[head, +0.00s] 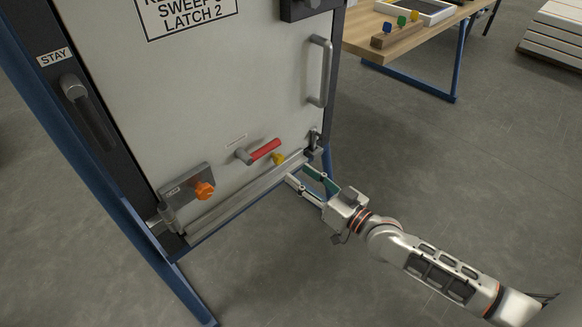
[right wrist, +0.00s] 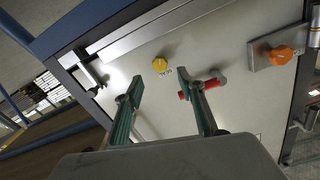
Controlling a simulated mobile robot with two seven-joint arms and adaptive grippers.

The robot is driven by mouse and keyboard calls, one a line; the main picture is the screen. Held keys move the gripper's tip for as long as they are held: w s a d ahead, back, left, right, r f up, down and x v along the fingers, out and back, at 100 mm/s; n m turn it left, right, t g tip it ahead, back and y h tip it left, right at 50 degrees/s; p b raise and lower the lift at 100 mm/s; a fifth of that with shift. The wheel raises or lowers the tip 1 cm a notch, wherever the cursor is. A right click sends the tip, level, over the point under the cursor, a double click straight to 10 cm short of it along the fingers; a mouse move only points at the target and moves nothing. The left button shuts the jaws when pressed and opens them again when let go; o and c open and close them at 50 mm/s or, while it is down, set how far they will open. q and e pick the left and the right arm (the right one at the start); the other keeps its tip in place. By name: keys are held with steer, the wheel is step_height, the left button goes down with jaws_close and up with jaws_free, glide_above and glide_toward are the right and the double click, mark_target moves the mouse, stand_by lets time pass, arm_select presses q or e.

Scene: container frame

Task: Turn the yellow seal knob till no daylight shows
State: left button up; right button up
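The yellow seal knob (head: 278,158) sits low on the grey-white door panel (head: 225,95), just right of a red-gripped lever. It also shows in the right wrist view (right wrist: 159,65), above a small label. My right gripper (head: 298,174) is open and empty, pointing at the knob from the lower right. In the right wrist view the knob appears between and just beyond the two fingertips (right wrist: 158,79), and nothing is between the fingers. The fingertips look apart from the knob. I cannot tell whether daylight shows at the seal. My left gripper is not in view.
The red lever (head: 263,150) is close to the knob. An orange knob (head: 204,190) on a metal plate is farther left. A metal rail (head: 230,200) runs along the door's bottom. A wooden table (head: 415,35) stands behind right.

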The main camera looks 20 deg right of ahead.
steer(key=shift+v, duration=2.7)
steer(key=shift+r, duration=0.1)
